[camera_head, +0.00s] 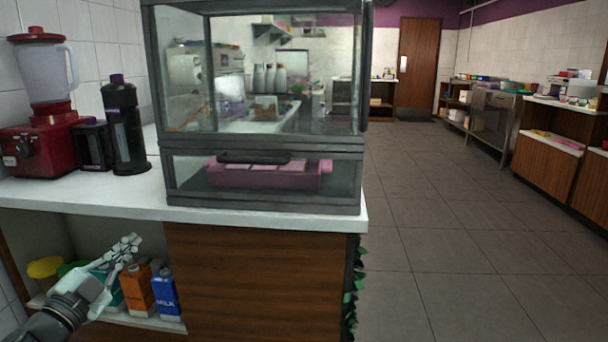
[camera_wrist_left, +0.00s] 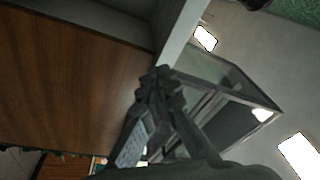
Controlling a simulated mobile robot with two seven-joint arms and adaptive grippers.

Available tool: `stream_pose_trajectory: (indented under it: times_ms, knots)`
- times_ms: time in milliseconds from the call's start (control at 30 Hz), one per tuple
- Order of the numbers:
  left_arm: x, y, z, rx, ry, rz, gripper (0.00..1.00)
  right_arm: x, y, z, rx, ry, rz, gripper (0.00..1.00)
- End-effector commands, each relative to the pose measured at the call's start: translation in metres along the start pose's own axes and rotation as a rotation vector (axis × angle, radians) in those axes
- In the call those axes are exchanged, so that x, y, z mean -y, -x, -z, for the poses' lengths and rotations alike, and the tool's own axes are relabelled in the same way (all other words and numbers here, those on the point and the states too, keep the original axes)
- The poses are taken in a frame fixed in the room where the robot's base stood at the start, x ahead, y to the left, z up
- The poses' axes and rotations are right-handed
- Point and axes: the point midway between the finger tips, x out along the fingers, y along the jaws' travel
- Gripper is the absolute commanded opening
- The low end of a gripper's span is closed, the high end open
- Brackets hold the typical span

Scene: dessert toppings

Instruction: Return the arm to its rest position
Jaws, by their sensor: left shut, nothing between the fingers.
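My left gripper (camera_head: 128,246) comes in from the lower left in the head view, in front of the open shelf under the white counter. Its fingers are together and hold nothing. In the left wrist view the gripper (camera_wrist_left: 158,85) also shows with its fingertips together, near the counter edge, with the brown wood panel (camera_wrist_left: 70,70) on the left. My right gripper is in neither view.
A glass display case (camera_head: 262,180) stands on the white counter (camera_head: 60,190), beside a red blender (camera_head: 45,140) and a black bottle (camera_head: 124,125). An orange carton (camera_head: 138,290) and a blue milk carton (camera_head: 165,293) stand on the shelf. The tiled floor at right is clear.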

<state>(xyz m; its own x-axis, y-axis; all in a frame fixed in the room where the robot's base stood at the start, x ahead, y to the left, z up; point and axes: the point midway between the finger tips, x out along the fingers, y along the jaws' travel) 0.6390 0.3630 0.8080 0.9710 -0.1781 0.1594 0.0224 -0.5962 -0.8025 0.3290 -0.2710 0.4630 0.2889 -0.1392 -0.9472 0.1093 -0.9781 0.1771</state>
Motion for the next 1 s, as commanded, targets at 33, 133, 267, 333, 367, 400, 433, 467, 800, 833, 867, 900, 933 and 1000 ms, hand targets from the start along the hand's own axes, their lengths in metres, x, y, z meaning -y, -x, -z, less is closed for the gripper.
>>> stream_pose_trajectory:
  times_ms: [33, 133, 267, 333, 367, 400, 433, 467, 800, 833, 867, 900, 933, 1000]
  knots:
    - [-0.029, 0.016, -0.026, 0.137, 0.091, 0.006, 0.00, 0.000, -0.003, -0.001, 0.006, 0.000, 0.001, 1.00]
    - [-0.080, 0.053, -0.069, 0.384, 0.219, -0.009, 0.00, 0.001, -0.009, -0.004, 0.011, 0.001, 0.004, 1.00]
    - [-0.150, 0.113, -0.104, 0.673, 0.354, -0.079, 0.00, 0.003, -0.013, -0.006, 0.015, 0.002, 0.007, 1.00]
    - [-0.189, 0.150, -0.113, 0.817, 0.417, -0.134, 0.00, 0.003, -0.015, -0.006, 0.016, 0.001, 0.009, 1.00]
    - [-0.205, 0.166, -0.115, 0.876, 0.442, -0.162, 0.00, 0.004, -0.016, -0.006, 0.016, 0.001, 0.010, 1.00]
    - [-0.226, 0.189, -0.115, 0.952, 0.474, -0.201, 0.00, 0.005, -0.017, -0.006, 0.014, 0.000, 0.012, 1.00]
    - [-0.241, 0.205, -0.114, 1.007, 0.497, -0.231, 0.00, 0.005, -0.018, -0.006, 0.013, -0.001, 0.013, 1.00]
    - [-0.256, 0.222, -0.112, 1.059, 0.518, -0.263, 0.00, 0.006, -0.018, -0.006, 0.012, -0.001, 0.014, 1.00]
    - [-0.343, 0.338, -0.070, 1.398, 0.653, -0.530, 0.00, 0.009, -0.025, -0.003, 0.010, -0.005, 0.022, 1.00]
    - [-0.345, 0.341, -0.068, 1.405, 0.656, -0.538, 0.00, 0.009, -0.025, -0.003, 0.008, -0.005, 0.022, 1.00]
    - [-0.346, 0.343, -0.067, 1.411, 0.658, -0.543, 0.00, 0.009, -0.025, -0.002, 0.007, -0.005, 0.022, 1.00]
    - [-0.347, 0.345, -0.066, 1.416, 0.660, -0.548, 0.00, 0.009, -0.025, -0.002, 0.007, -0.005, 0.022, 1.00]
    - [-0.348, 0.346, -0.066, 1.418, 0.660, -0.550, 0.00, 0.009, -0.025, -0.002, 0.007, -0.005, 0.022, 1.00]
    - [-0.348, 0.346, -0.066, 1.418, 0.659, -0.550, 0.00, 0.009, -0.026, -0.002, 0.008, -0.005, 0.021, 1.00]
